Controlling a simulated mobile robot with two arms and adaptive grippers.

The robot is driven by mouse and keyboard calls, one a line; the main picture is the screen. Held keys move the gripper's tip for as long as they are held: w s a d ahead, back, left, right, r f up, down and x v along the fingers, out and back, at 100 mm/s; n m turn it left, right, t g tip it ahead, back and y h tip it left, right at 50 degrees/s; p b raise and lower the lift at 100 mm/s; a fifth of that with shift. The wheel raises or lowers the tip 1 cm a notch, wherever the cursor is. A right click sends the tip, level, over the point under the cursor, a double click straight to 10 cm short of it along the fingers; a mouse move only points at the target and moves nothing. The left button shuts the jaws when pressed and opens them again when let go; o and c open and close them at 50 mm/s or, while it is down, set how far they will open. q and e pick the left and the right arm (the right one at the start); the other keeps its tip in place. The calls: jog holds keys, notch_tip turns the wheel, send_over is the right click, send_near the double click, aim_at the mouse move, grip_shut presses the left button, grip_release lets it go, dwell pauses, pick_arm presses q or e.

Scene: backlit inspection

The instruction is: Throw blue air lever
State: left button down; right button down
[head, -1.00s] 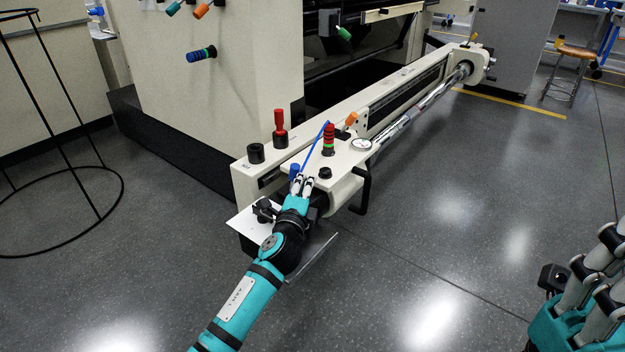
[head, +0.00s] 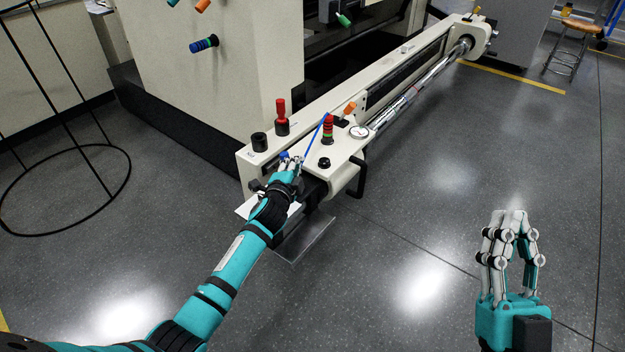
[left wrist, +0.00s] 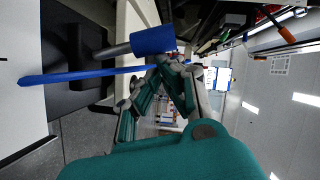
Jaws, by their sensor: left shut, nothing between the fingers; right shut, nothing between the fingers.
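The blue air lever's blue grip (head: 284,155) is at the near end of the beige machine arm, partly hidden by my left fingers. In the left wrist view it is a blue cylinder (left wrist: 153,40) on a grey stem pointing left. My left gripper (head: 291,163) is shut and empty, its fingertips right against or very close to the blue grip; I cannot tell if they touch. In the left wrist view the fingertips (left wrist: 172,64) are just below the grip. My right gripper (head: 508,216) is shut and empty above the floor at right, far from the lever.
A thin blue rod or hose (head: 316,136) slants up beside my left fingers. A black wire stand (head: 100,178) is at left.

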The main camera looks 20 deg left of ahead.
pick_arm(q)
jog(key=shift+w+a+r+n+p, duration=0.2)
jog(key=shift+a+n+p, duration=0.15)
jog(key=shift+p, duration=0.35)
jog(key=shift+a+p, duration=0.4)
jog(key=shift+p, duration=0.1)
jog(key=shift+w+a, duration=0.1)
jog(key=shift+a, duration=0.05)
pick_arm(e)
jog(key=w+f+g+h, duration=0.2)
jog(key=w+f+g, duration=0.2)
jog(key=f+g, duration=0.4)
jog(key=shift+d+f+h, duration=0.35)
jog(key=shift+f+h, duration=0.05)
jog(key=shift+f, duration=1.85)
pick_arm(q)
jog(key=shift+f, duration=0.1)
